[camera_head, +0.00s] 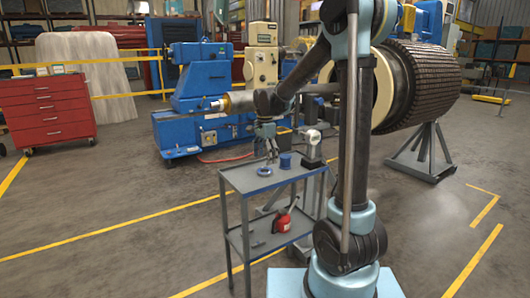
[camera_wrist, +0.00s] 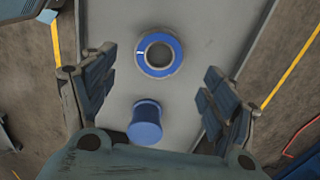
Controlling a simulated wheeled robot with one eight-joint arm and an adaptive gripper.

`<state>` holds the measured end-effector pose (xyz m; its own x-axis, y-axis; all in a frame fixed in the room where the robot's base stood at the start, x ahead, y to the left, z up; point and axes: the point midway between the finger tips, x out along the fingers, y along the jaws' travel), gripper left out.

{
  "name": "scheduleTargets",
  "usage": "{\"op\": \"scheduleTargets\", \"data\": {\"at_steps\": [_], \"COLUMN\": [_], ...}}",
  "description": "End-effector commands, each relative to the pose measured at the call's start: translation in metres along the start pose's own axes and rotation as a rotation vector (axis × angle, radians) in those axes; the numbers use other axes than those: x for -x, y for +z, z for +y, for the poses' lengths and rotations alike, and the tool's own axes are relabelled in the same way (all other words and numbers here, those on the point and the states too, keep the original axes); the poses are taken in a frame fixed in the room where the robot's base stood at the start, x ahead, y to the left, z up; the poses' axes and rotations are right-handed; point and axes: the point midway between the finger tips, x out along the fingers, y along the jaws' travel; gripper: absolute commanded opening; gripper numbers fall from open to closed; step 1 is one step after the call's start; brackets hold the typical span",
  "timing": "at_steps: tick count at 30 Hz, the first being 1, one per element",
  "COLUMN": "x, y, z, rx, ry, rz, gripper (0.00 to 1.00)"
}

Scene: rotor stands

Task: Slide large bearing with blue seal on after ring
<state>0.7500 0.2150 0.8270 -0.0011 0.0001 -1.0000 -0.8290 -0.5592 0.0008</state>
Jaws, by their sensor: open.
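The large bearing with a blue seal (camera_wrist: 159,54) lies flat on the grey cart top, its open bore facing up in the wrist view. It also shows in the head view (camera_head: 264,171) near the front of the cart's upper shelf. My gripper (camera_wrist: 155,95) is open and empty above the cart, its two fingers spread wide to the left and right. The bearing is ahead of the gap between the fingers, apart from them. In the head view my gripper (camera_head: 268,148) hangs above the cart. I cannot clearly pick out the ring on the rotor's shaft (camera_head: 240,101).
A blue cylinder (camera_wrist: 145,122) stands close to the bearing on the cart (camera_head: 240,182). A red item (camera_head: 282,222) sits on the lower shelf. A large ribbed rotor (camera_head: 415,85) rests on a stand behind my arm. A red tool chest (camera_head: 47,110) stands far left.

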Motion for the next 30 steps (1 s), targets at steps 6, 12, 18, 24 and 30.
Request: {"op": "scheduleTargets", "data": {"at_steps": [6,12,18,24,30], "x": [-0.027,-0.047,-0.057,-0.059,-0.059], "y": [0.0,0.0,0.0,0.0,0.0], "z": [0.0,0.0,0.0,0.001,0.001], "rx": [0.0,0.0,0.0,0.001,0.001], "ry": [0.0,0.0,0.0,0.0,0.0], "rz": [0.0,0.0,0.0,0.0,0.0], "gripper": [0.79,0.79,0.79,0.79,0.68]}}
